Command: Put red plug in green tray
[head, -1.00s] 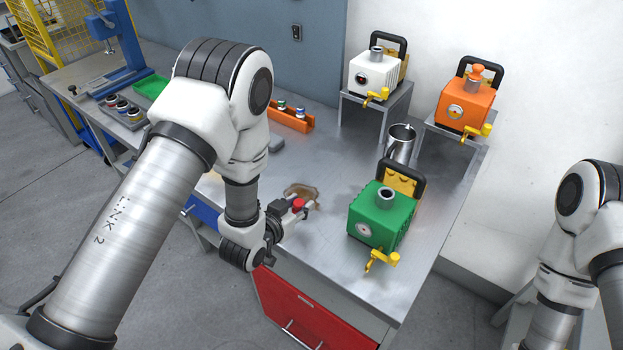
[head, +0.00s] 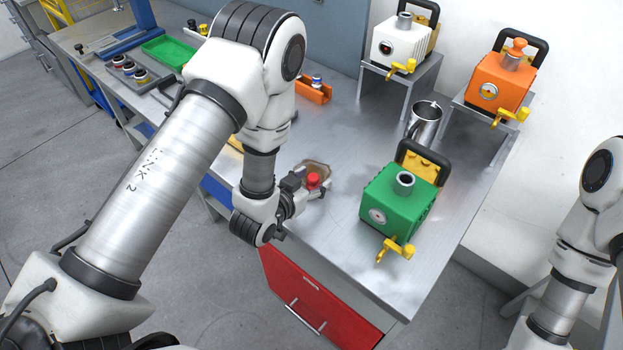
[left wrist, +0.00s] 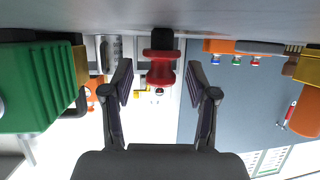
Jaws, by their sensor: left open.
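The red plug (head: 313,181) stands on the steel bench near its front edge. My left gripper (head: 314,187) is low over the bench with its fingers around the plug's sides. In the left wrist view, which shows the bench at the top, the red plug (left wrist: 161,72) lies between the two open fingers (left wrist: 162,80), with a gap on each side. The green tray (head: 170,52) is at the far left of the bench, partly behind my left arm; its visible part looks empty. My right arm shows at the right edge, but its gripper is out of view.
A green pump (head: 400,205) stands right of my left gripper. A metal cup (head: 424,127), a white pump (head: 398,45) and an orange pump (head: 503,85) are farther back. An orange holder (head: 312,92) and a grey rack (head: 128,78) of small bottles are also on the bench.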

